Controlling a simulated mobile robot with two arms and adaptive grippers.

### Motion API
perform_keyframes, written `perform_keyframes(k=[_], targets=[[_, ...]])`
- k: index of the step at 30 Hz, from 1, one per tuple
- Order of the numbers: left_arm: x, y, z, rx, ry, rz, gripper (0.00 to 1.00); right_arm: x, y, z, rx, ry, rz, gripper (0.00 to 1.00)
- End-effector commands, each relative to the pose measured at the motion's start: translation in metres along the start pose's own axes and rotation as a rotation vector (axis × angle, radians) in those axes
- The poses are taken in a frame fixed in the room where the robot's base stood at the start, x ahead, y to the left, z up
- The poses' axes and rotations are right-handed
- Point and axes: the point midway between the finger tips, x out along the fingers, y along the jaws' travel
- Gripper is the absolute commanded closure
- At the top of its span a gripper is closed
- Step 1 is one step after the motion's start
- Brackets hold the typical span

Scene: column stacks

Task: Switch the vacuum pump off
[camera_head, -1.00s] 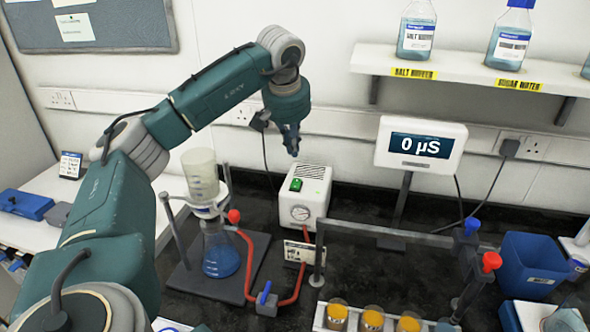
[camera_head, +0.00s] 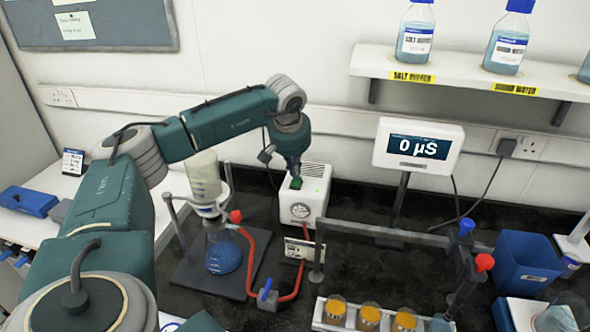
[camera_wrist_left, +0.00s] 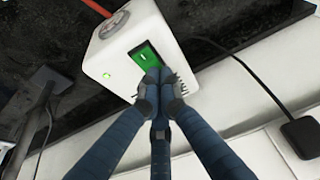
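The vacuum pump (camera_head: 303,204) is a white box with a round gauge on its front, standing on the black bench. Its green rocker switch (camera_head: 295,183) is on top and is partly covered by my gripper. My left gripper (camera_head: 294,175) points down with its fingertips at the switch. In the left wrist view the fingertips (camera_wrist_left: 157,76) are together at the edge of the green switch (camera_wrist_left: 146,57), with nothing held between them. A small green light (camera_wrist_left: 107,75) glows on the pump (camera_wrist_left: 125,48). My right gripper is not in view.
A filter flask (camera_head: 222,252) with blue liquid stands on a stand left of the pump, joined by red tubing (camera_head: 300,273). A meter (camera_head: 418,146) reading 0 µS stands to the right. A shelf with bottles (camera_head: 460,66) is above. A rail and jars are in front.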

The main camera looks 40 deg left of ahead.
Motion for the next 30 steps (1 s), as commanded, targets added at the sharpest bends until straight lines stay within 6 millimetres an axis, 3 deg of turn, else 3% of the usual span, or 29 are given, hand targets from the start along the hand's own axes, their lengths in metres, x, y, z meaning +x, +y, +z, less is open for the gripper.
perform_keyframes(k=[2,30], targets=[[0.008,0.001,0.0,0.001,-0.002,-0.001,1.0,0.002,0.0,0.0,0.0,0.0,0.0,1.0],[-0.002,0.0,0.014,0.001,-0.003,-0.001,1.0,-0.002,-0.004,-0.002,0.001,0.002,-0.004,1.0]])
